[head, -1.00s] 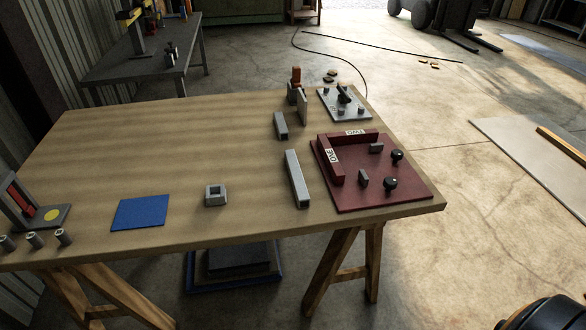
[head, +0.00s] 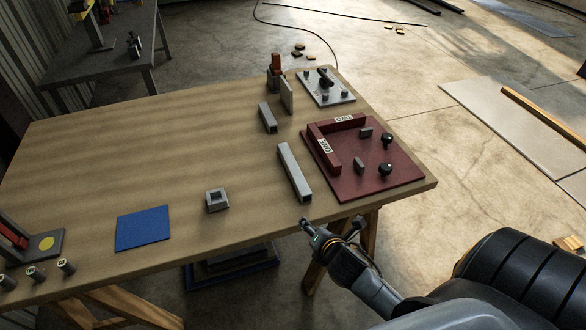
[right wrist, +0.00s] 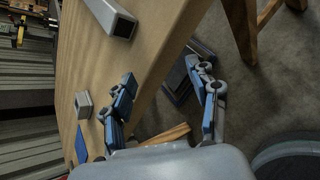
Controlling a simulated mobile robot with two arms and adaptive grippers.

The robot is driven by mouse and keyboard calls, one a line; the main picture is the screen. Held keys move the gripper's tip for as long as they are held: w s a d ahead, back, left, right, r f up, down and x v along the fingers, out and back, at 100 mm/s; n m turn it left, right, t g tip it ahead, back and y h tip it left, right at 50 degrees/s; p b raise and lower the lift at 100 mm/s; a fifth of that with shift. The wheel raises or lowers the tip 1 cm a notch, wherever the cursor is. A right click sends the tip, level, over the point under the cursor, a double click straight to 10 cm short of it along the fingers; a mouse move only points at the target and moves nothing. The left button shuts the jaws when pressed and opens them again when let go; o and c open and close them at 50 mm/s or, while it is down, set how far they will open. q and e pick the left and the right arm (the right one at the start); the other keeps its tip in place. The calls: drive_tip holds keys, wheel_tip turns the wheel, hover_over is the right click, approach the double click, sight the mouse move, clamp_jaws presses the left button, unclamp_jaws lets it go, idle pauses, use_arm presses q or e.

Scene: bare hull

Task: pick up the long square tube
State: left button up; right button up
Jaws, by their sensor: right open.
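The long square tube (head: 294,171) is a grey hollow bar lying on the wooden table, just left of the dark red fixture plate. Its open near end shows in the right wrist view (right wrist: 122,25) at the top. My right gripper (head: 331,229) is at the table's front edge, in front of the tube and apart from it. In the right wrist view my right gripper (right wrist: 165,100) has its two blue-padded fingers spread wide with nothing between them. My left gripper is in neither view.
A shorter square tube (head: 267,118) lies behind the long one. The red fixture (head: 400,169) with black knobs stands to the right. A small square block (head: 216,199) and a blue mat (head: 143,228) lie to the left. The table (head: 130,150) is bare between.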

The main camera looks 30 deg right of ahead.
sight(301, 182)
drive_tip(key=w+r+n+t, duration=0.1)
drive_tip(key=n, duration=0.1)
drive_tip(key=w+d+r+n, duration=0.1)
drive_tip(key=r+n, duration=0.1)
drive_tip(key=n, duration=0.1)
drive_tip(key=w+d+r+n+t, duration=0.1)
drive_tip(key=r+n, duration=0.1)
drive_tip(key=n, duration=0.1)
drive_tip(key=shift+w+d+r+t, duration=0.15)
drive_tip(key=shift+w+t, duration=0.15)
drive_tip(key=shift+w, duration=0.1)
drive_tip(key=shift+w+r+n, duration=0.15)
drive_tip(key=shift+w+n, duration=0.15)
drive_tip(key=shift+n, duration=0.3)
drive_tip(key=x, duration=0.8)
drive_tip(key=shift+p, duration=0.35)
drive_tip(key=shift+r+p+x, duration=0.2)
drive_tip(key=shift+p+x, duration=0.1)
drive_tip(key=shift+x, duration=2.5)
drive_tip(key=shift+d, duration=0.1)
drive_tip(key=shift+c, duration=0.5)
drive_tip(key=c, duration=1.1)
drive_tip(key=shift+r, duration=0.1)
clamp_jaws()
